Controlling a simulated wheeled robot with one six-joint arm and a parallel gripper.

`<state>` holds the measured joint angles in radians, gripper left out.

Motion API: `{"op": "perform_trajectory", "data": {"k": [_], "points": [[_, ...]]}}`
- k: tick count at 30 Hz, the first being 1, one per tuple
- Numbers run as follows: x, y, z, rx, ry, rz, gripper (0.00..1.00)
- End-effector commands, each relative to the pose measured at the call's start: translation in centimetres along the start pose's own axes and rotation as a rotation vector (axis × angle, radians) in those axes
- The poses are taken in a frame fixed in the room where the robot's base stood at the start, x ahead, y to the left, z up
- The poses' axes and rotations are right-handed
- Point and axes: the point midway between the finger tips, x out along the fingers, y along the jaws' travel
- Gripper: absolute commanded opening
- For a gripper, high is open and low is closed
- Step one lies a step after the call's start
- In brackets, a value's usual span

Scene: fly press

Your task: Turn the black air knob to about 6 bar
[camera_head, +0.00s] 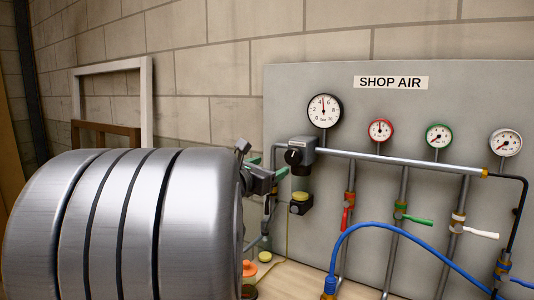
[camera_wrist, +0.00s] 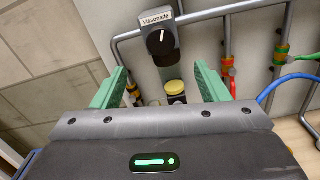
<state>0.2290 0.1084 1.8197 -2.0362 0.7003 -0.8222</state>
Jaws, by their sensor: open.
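The black air knob (camera_head: 293,157) sits on a grey regulator on the SHOP AIR panel, with a white pointer mark on its face. In the wrist view the knob (camera_wrist: 161,41) is ahead of my gripper (camera_wrist: 160,68), roughly centred between the green fingers, and its mark points about straight up. My gripper (camera_head: 281,163) is open and empty; the fingers appear apart from the knob. The large white gauge (camera_head: 323,110) is above and right of the knob.
A yellow-topped part (camera_wrist: 174,87) hangs below the knob. A grey pipe (camera_head: 400,161) runs right from the regulator. Smaller gauges, coloured valve handles and a blue hose (camera_head: 385,222) lie to the right. A white frame (camera_head: 148,105) leans on the wall at left.

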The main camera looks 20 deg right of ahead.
Motion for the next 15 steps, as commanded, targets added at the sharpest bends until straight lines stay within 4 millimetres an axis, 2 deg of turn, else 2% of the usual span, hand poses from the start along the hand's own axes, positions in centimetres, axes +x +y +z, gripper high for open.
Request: {"op": "perform_trajectory", "data": {"k": [15], "points": [[9.7,-0.1,0.0,0.002,0.005,-0.003,0.68]]}}
